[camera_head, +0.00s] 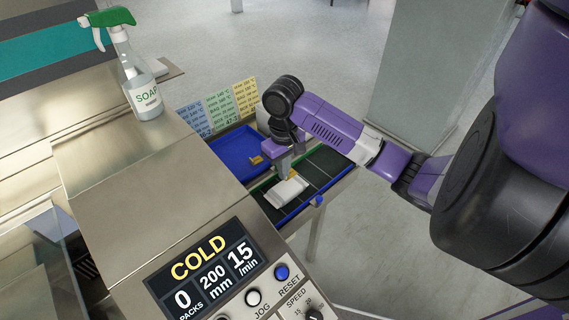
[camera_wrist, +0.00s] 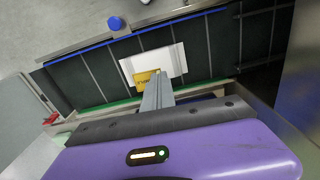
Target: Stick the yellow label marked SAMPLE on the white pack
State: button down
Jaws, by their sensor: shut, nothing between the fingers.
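The white pack (camera_head: 287,193) lies flat on the dark belt just below my gripper (camera_head: 285,178). In the wrist view the white pack (camera_wrist: 167,60) has a yellow label (camera_wrist: 142,77) over its lower left part. The label seems to lie on the pack; its print is too small to read fully. My gripper (camera_wrist: 158,78) is shut and empty, with its fingertips at the label's right side, hiding part of it. I cannot tell whether the tips touch the label.
The dark belt (camera_head: 325,163) has cross bars and blue and green edges. A blue tray (camera_head: 222,160) with a small orange-yellow thing (camera_head: 258,160) stands beside it. The control panel (camera_head: 215,280) reads COLD.

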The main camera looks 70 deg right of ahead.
aim_at(282, 190)
jog(key=shift+w+a, duration=0.2)
jog(key=shift+a, duration=0.1)
jog(key=shift+d+f+b, duration=0.1)
jog(key=shift+f+b, duration=2.2)
jog(key=shift+f, duration=0.4)
jog(key=shift+f, duration=0.3)
jog(key=c, duration=2.1)
grip_release()
jog(key=shift+c, duration=0.2)
jog(key=o, duration=0.5)
notch_tip(282, 190, up, 8)
jog(key=shift+n, duration=0.3)
jog(key=shift+f, duration=0.1)
